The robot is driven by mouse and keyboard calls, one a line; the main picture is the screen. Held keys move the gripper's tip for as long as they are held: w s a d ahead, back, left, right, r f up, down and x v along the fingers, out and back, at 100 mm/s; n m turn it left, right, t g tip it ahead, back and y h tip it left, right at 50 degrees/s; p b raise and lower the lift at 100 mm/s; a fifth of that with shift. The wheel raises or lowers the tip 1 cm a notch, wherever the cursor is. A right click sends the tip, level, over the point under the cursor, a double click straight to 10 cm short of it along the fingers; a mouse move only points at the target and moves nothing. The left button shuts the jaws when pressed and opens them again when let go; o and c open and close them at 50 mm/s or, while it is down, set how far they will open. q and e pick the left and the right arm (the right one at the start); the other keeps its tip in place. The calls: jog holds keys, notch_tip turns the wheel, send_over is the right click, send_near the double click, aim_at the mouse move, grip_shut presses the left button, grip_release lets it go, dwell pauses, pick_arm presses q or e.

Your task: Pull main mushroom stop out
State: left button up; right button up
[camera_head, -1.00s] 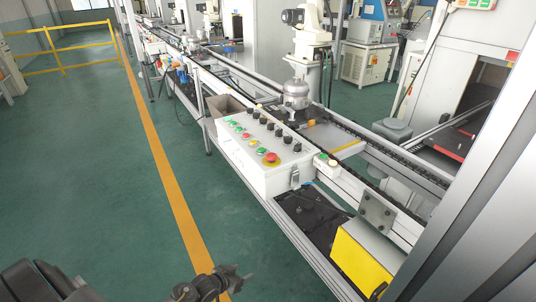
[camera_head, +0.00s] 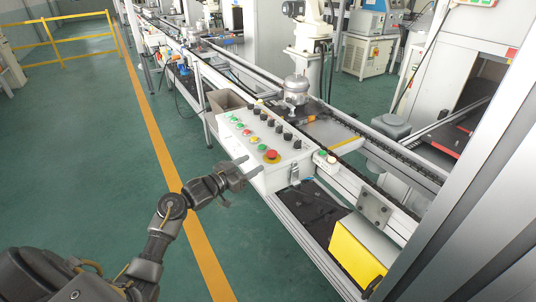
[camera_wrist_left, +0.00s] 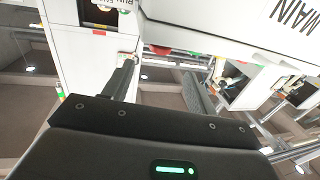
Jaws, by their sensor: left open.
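The red mushroom stop (camera_head: 271,155) sits on a yellow base at the near end of the white control box (camera_head: 280,180). My left gripper (camera_head: 242,186) is just left of the box's near end, open and empty, its fingers pointing toward the box. It appears apart from the stop. In the left wrist view, the open fingers (camera_wrist_left: 160,88) show with nothing between them. My right gripper is not in view.
Several other buttons and black knobs (camera_head: 279,132) line the box top. A conveyor (camera_head: 350,145) with a grey compressor (camera_head: 296,90) runs behind it. A yellow block (camera_head: 357,258) stands at the near right. The green floor (camera_head: 90,150) on the left is clear.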

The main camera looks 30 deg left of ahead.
aim_at(268, 155)
pick_arm(q)
jog(key=p+x, duration=0.1)
jog(key=x, duration=0.7)
jog(key=shift+w+d, duration=0.15)
jog(key=shift+w, duration=0.2)
jog(key=shift+c, duration=0.4)
grip_shut()
jog(key=shift+r+p, duration=0.8)
jog(key=shift+p, duration=0.1)
jog(key=shift+f, duration=0.1)
jog(key=shift+o, duration=0.4)
grip_release()
